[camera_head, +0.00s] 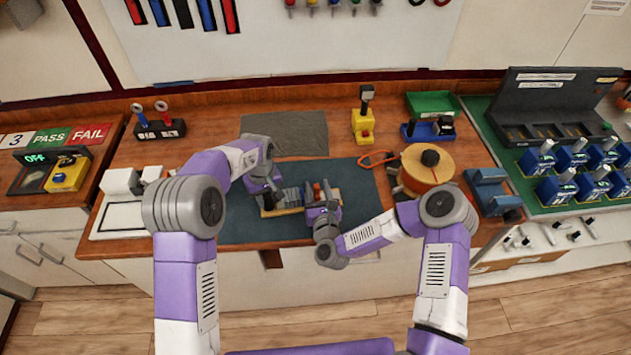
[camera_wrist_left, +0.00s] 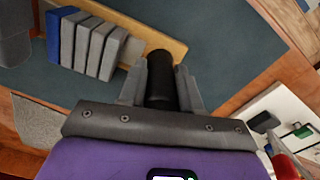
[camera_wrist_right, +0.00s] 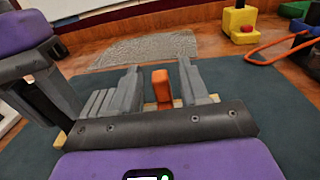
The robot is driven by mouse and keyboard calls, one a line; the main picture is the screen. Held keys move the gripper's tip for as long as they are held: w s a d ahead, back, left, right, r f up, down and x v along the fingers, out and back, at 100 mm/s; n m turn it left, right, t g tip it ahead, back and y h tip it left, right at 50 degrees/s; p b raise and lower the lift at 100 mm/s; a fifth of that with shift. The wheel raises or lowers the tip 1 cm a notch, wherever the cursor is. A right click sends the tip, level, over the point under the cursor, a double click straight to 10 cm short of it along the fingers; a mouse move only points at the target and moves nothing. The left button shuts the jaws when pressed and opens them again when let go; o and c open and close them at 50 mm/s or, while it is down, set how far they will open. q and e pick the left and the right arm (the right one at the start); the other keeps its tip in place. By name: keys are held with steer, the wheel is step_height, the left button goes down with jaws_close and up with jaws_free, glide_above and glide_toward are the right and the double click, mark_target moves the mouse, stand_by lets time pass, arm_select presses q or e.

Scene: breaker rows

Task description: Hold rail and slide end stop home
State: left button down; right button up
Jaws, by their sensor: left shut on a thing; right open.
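The rail is a light wooden strip (camera_head: 290,210) on the blue-green mat, bearing a row of grey breakers (camera_head: 291,196) and one blue block (camera_wrist_left: 53,35). My left gripper (camera_head: 269,199) is shut on a black upright grip (camera_wrist_left: 160,80) at the rail's left end. The orange end stop (camera_wrist_right: 162,88) stands upright by the other end of the breaker row; it also shows in the head view (camera_head: 317,190). My right gripper (camera_wrist_right: 162,76) is open with a finger on each side of the end stop. Contact between fingers and stop cannot be told.
The mat (camera_head: 235,225) has free room around the rail. A grey textured sheet (camera_head: 285,132) lies behind.

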steer(key=shift+w+a, duration=0.15)
steer(key=shift+w, duration=1.3)
jaws_close()
steer(key=shift+a, duration=0.1)
